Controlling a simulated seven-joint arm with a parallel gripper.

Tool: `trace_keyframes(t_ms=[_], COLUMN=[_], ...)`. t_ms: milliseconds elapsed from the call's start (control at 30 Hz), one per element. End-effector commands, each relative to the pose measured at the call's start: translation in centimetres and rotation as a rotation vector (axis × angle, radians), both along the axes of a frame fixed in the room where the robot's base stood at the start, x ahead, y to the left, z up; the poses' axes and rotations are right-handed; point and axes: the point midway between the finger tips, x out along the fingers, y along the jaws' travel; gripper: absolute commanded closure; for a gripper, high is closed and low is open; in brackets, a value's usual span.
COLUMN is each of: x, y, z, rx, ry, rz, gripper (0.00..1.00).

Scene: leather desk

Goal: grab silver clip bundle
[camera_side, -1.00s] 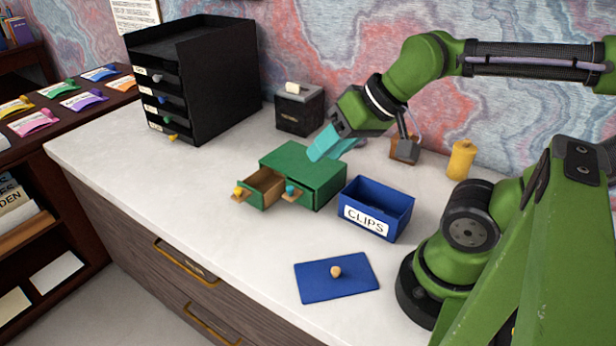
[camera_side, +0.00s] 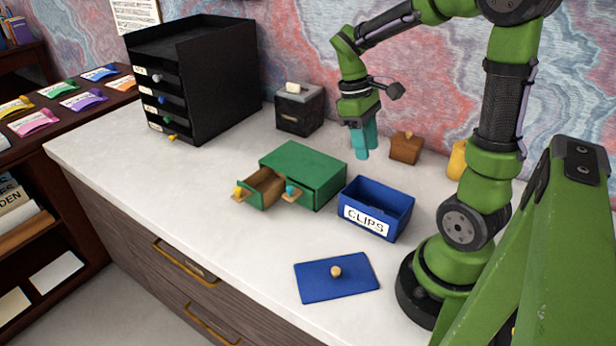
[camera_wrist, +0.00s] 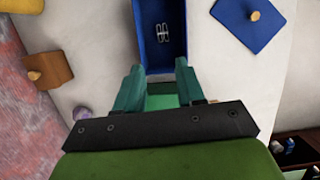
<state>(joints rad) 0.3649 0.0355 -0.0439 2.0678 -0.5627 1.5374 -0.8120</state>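A silver clip bundle (camera_wrist: 161,33) lies on the floor of the open blue box in the wrist view. In the side view the box walls hide it. The blue box, labelled CLIPS (camera_side: 388,228), stands on the white desktop, and its inside also shows in the wrist view (camera_wrist: 161,58). My gripper (camera_side: 364,153) points down above the desk, behind the blue box in the side view. Its two teal fingers are apart with nothing between them, as the wrist view (camera_wrist: 158,69) also shows.
A green drawer cabinet (camera_side: 318,185) with an open drawer (camera_side: 266,187) stands left of the box. A blue lid (camera_side: 318,284) with a wooden knob lies in front. A brown block (camera_side: 405,150), a dark box (camera_side: 298,112) and a black drawer tower (camera_side: 222,75) stand behind.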

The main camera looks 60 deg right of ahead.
Motion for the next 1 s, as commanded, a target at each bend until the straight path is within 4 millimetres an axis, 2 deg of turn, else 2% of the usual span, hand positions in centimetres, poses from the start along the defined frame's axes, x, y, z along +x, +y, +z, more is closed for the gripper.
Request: trace_keyframes(t_ms=[400,500,767,1000], x=[-2.3,-2.7,-3.1,-3.9], y=[0.2,0.1,0.2,0.5], z=[-8.1,-9.7,-11.5,-15.0], rx=[0.006,0.005,0.004,0.005], ry=[0.003,0.003,0.0,0.002], rz=[0.003,0.003,0.003,0.003], gripper=[0.62,0.62,0.62,0.62])
